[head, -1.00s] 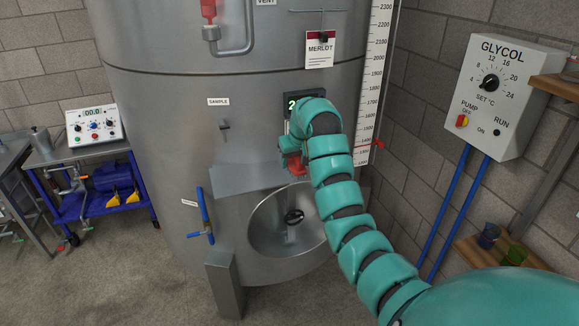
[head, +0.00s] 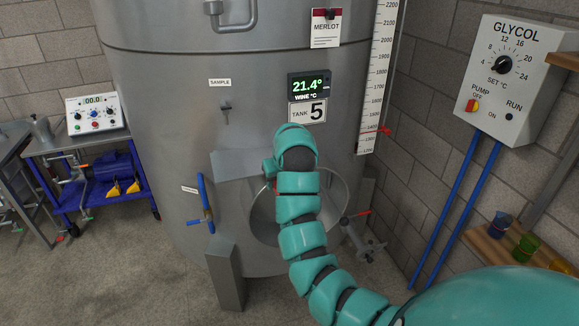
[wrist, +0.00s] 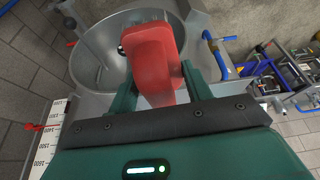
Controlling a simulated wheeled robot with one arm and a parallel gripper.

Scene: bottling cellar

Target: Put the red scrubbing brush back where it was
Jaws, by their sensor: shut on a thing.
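The red scrubbing brush (wrist: 152,50) is held between the two green fingers of my gripper (wrist: 162,78) in the wrist view. Its broad red body points away from my palm, in front of the round steel basin (wrist: 92,62). In the head view my gripper (head: 270,172) is mostly hidden behind my arm, beside the flat steel ledge (head: 235,165) and above the basin (head: 262,215). Only a sliver of red shows there. I cannot tell whether the brush touches the ledge or basin.
The steel tank (head: 160,110) stands straight ahead with a blue-handled valve (head: 205,203) at left. A red-handled valve (head: 362,240) juts out right of the basin. The glycol box (head: 505,80) and a wooden shelf with cups (head: 490,250) are at right. A blue cart (head: 95,185) stands left.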

